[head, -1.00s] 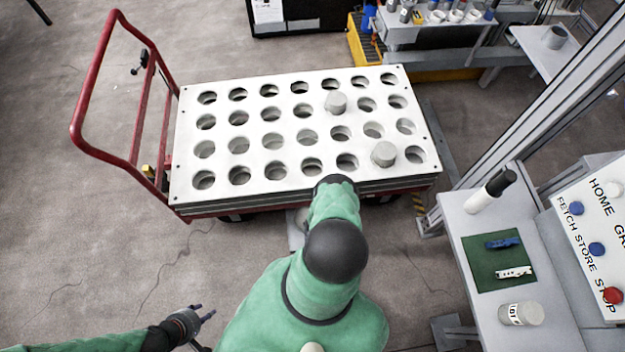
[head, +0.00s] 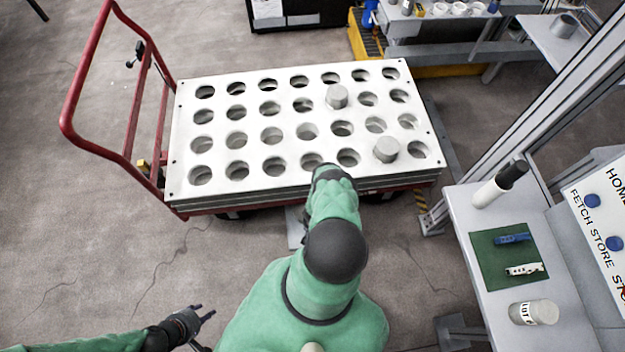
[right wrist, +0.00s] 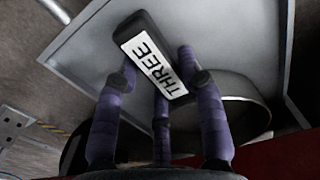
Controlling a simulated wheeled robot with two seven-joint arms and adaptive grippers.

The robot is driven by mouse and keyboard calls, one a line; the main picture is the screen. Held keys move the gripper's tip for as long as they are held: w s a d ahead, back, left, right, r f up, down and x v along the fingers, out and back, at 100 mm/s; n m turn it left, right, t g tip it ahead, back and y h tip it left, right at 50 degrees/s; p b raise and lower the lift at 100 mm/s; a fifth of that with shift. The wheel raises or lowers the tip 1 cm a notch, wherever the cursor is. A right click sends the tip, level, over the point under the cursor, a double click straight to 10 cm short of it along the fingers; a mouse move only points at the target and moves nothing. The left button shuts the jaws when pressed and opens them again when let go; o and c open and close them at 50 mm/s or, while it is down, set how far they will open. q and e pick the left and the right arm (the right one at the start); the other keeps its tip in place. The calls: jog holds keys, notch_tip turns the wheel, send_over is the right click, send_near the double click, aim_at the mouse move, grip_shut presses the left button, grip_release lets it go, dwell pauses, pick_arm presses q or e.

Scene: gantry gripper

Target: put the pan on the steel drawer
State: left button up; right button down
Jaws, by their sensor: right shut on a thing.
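My right gripper (right wrist: 160,80) shows in the right wrist view with its purple-grey fingers closed around a dark bar (right wrist: 132,24) labelled THREE. Behind the bar are a grey flat panel with a raised edge (right wrist: 225,45) and a round, rimmed metal shape (right wrist: 245,110). I cannot tell which of these is the pan or the steel drawer, or how they join. In the head view my right arm hides its gripper; a pale grey piece (head: 295,232) shows beside the arm. My left gripper (head: 205,322) is at lower left, fingers apart and empty, over the floor.
A red-handled cart (head: 120,120) carries a white plate (head: 185,130) with rows of holes; two grey cylinders (head: 337,96) (head: 387,149) stand in it. At right is a grey bench (head: 465,215) with a green mat (head: 490,280), a labelled jar (head: 535,312) and a button panel (head: 590,230). Floor at left is clear.

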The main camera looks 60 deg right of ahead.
jog(key=c, duration=0.8)
grip_release()
jog(key=shift+o, duration=0.2)
jog(key=shift+r, duration=0.1)
notch_tip(320, 180, up, 10)
jog(key=p, duration=0.8)
jog(key=shift+p, duration=0.3)
jog(key=shift+r+p, duration=0.65)
jog(key=shift+r, duration=0.4)
